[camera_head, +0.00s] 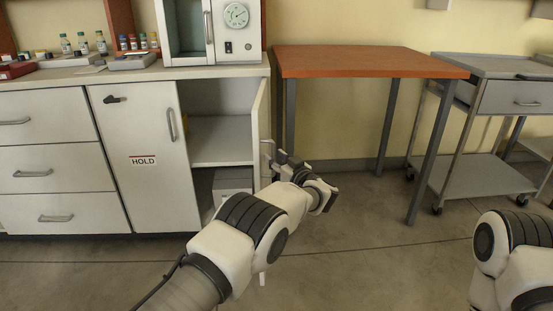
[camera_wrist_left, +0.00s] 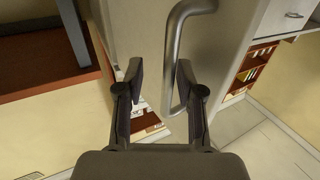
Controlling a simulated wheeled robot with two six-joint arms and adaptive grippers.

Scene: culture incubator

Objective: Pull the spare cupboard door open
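The spare cupboard's door (camera_head: 261,119) stands wide open, swung out from the cabinet and seen nearly edge-on in the head view. Its metal bar handle (camera_wrist_left: 172,49) is on the outer face, large in the left wrist view. My left gripper (camera_wrist_left: 158,72) is at the door's outer side, by the handle. Its two fingers are apart, with the bar showing between them, closer to the right finger. I cannot tell whether the bar is touched. In the head view the left gripper (camera_head: 279,160) partly hides the handle. My right gripper is out of view; only the right arm shows.
A grey box (camera_head: 232,184) sits below. An orange-topped table (camera_head: 370,61) and a grey trolley (camera_head: 470,172) stand right. The floor between is clear.

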